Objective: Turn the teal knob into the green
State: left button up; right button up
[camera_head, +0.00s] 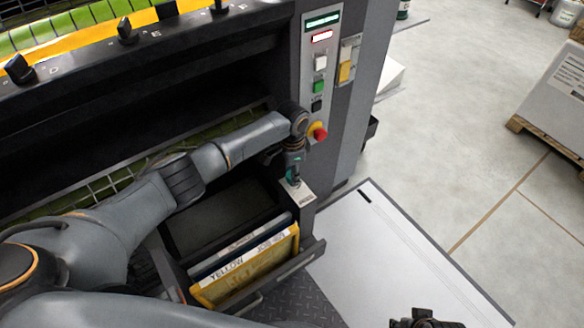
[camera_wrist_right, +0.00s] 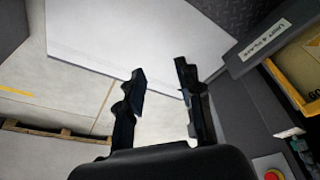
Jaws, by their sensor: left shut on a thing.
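The teal knob (camera_head: 291,175) sits on the lower front of the grey press, above a small white label plate (camera_head: 299,192). My left gripper (camera_head: 292,170) reaches down from the end of its arm and is shut on the knob, hiding most of it. The dial's green zone and the knob's pointer cannot be made out. My right gripper (camera_head: 426,321) shows at the bottom edge of the head view, away from the knob. In the right wrist view its two fingers (camera_wrist_right: 160,82) are apart with nothing between them.
A red stop button (camera_head: 319,134) on a yellow base is close beside my left wrist. Above it is a panel with a green button (camera_head: 319,87). An open drawer with a yellow folder (camera_head: 245,270) lies below. A white board (camera_head: 390,260) is at lower right.

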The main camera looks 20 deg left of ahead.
pick_arm(q)
jog(key=n+p, duration=0.2)
jog(key=shift+r+n, duration=0.15)
jog(key=shift+n, duration=0.15)
jog(key=n+p, duration=0.2)
jog(key=n, duration=0.1)
jog(key=shift+n+p, duration=0.45)
jog(key=shift+n, duration=0.05)
pick_arm(e)
jog(key=s+f, duration=0.3)
jog(key=f, duration=0.5)
jog(key=s+f+g, duration=0.1)
jog(key=s+f, duration=0.3)
jog(key=f, duration=0.4)
jog(key=shift+s+d+f, duration=0.2)
jog(key=shift+d+f, duration=0.1)
jog(key=shift+d, duration=0.15)
pick_arm(q)
jog(key=o, duration=1.1)
jog(key=shift+o, duration=0.2)
notch_tip(320, 180, up, 12)
